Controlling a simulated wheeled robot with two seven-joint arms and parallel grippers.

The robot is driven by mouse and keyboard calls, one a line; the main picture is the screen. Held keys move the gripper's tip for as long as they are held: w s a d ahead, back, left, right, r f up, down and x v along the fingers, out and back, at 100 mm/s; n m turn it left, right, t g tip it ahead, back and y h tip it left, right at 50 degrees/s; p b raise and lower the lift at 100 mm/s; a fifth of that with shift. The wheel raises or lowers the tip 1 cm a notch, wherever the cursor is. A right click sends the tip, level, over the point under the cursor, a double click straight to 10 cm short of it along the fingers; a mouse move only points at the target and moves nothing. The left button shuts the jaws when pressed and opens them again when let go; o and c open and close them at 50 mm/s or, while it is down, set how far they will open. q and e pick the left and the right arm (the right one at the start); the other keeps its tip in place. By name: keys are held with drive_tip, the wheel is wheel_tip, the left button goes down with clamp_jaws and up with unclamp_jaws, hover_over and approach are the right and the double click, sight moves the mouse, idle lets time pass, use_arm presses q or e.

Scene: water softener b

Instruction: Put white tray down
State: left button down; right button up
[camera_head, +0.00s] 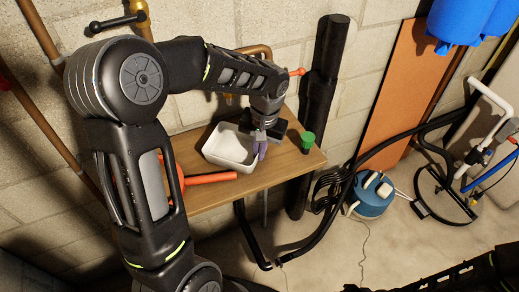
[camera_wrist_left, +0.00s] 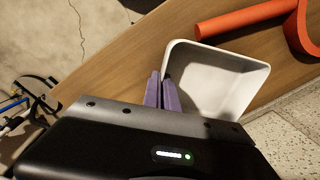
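The white tray (camera_head: 224,150) is an empty open box at the wooden shelf; it also shows in the left wrist view (camera_wrist_left: 225,58). My left gripper (camera_head: 261,148) is at the tray's right side in the head view. In the left wrist view its purple fingers (camera_wrist_left: 161,92) are close together with the tray's side wall between them, so it looks shut on that wall. Whether the tray's underside touches the shelf or sits slightly above it, I cannot tell. My right gripper is not in view; only part of my right arm shows at the bottom right.
The wooden shelf (camera_head: 282,168) has a green cup-like object (camera_head: 308,139) near its right end and an orange-red tool (camera_head: 210,178) at its front left. A dark vertical pipe (camera_head: 325,75) stands behind. Black hoses and a blue device (camera_head: 371,196) are on the floor.

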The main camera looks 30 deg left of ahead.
use_arm(q)
drive_tip(key=shift+f, duration=0.15)
drive_tip(key=c, duration=1.7)
unclamp_jaws()
drive_tip(key=r, duration=0.8)
drive_tip(key=d+r, duration=0.1)
drive_tip(key=r, duration=0.3)
drive_tip(key=shift+r, duration=0.15)
drive_tip(key=shift+w, duration=0.1)
